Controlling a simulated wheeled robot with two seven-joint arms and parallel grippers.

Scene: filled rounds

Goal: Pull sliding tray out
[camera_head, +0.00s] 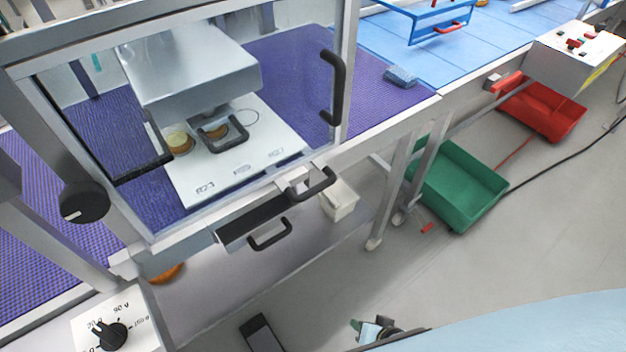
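A white flat tray (275,147) with printed marks along its front edge lies inside a framed machine, partly under a grey metal block (190,75). A black handle (222,133) stands on it. A pale round (178,141) and a brown round (211,129) sit by the handle, partly hidden. The tray's back part is hidden under the block. Below the frame, a dark slot-like front (255,217) has black handles (312,184) and (269,234). I cannot tell if it is a separate drawer.
The frame has an upright black handle (333,88) and a knob (85,201). A dial box (113,334) stands at lower left. A green bin (458,184), red bin (542,108) and white box (339,201) are below. Open floor (330,280) lies in front.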

